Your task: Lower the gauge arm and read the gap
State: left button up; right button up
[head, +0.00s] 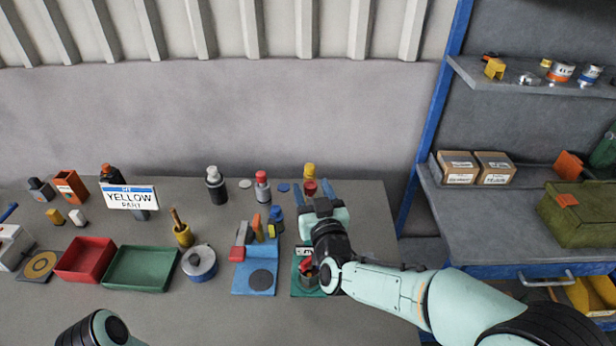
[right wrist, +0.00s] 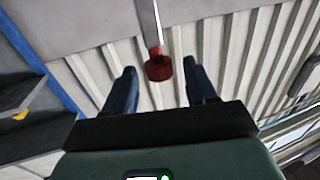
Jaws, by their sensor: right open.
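My right gripper (head: 312,188) is open, its two dark blue fingers pointing away over the bench. A red knob (head: 310,187) shows between its fingertips; in the right wrist view the knob (right wrist: 158,68) sits on the end of a grey bar (right wrist: 148,25), between the open fingers (right wrist: 161,80) with space on both sides. This looks like the raised gauge arm. Below my wrist is a green base (head: 303,291) with a small label and a red part, mostly hidden by my arm. No gap reading is legible. My left gripper is out of view.
Left of the green base stands a blue fixture (head: 253,284) with a grey disc. Further left are a lidded pot (head: 199,263), a green tray (head: 141,288), a red tray (head: 86,276) and a "YELLOW PART" sign (head: 131,197). Shelving (head: 490,225) stands at right.

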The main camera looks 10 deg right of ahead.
aim_at(309, 182)
jog(key=w, duration=0.4)
jog(key=shift+w+a+p, duration=0.1)
jog(key=shift+w+p, duration=0.05)
jog(key=shift+p, duration=0.2)
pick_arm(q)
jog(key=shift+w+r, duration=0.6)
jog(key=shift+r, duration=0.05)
